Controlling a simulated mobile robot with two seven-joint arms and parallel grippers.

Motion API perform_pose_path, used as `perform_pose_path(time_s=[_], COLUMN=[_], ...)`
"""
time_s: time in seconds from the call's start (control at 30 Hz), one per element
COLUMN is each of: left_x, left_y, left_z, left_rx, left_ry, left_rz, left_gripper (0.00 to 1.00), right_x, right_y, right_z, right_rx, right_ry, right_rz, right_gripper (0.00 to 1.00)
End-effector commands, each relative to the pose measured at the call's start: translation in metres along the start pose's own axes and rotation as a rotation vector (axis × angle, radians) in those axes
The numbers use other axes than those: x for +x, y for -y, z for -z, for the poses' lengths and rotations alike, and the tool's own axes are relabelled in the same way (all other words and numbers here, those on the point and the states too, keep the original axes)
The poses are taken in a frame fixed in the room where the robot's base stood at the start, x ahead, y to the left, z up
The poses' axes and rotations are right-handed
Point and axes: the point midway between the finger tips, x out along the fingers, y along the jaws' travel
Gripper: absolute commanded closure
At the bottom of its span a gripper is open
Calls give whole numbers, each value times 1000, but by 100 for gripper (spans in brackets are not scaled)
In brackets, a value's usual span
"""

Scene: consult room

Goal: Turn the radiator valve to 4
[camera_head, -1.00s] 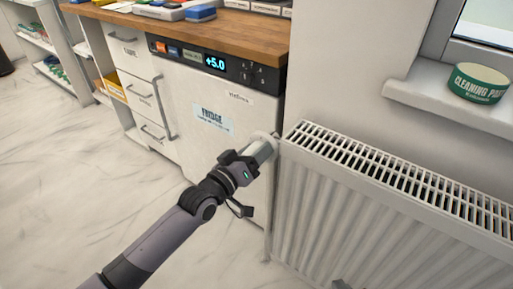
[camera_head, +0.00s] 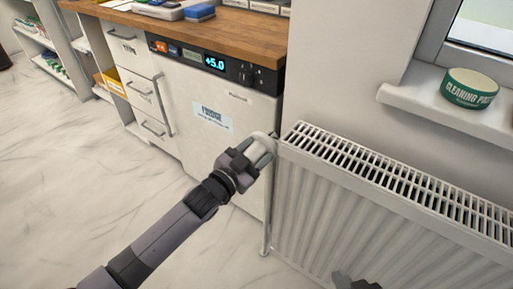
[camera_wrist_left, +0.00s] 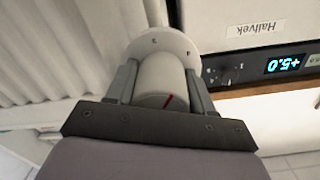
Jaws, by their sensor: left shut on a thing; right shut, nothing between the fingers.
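The radiator valve (camera_wrist_left: 160,85) is a white cylindrical knob with a red mark on its side. Behind it is a round white collar (camera_wrist_left: 158,43) with small markings too blurred to read. In the head view the valve (camera_head: 264,141) sits at the left end of the white radiator (camera_head: 330,215). My left gripper (camera_head: 259,152) is shut on the knob, one finger on each side in the left wrist view (camera_wrist_left: 162,82). It partly hides the valve in the head view. My right gripper (camera_head: 354,282) shows only as a dark piece at the bottom edge, shut and apart from the valve.
A white fridge (camera_head: 215,145) with a display reading +5.0 stands just left of the valve, close to my left gripper. A wooden worktop (camera_head: 240,30) runs above it. A green tin (camera_head: 470,90) sits on the windowsill (camera_head: 430,105). Open floor (camera_head: 70,170) lies at left.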

Motion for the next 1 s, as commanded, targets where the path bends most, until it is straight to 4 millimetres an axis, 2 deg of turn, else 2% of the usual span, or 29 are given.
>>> perform_pose_path(time_s=[0.2, 0.5, 1.0], left_x=[0, 0, 0], left_y=[0, -1, -1], left_z=[1, 1, 1], left_rx=[190, 379, 475], left_ry=[5, 9, 11], left_rz=[3, 4, 5], left_gripper=[79, 79, 79], right_x=[-3, -4, -4], right_y=[0, 1, 1], right_z=[4, 6, 6], right_rx=[-1, -1, -1], right_ry=[-1, -1, -1], right_rz=[1, 1, 1], right_gripper=[100, 100, 100])
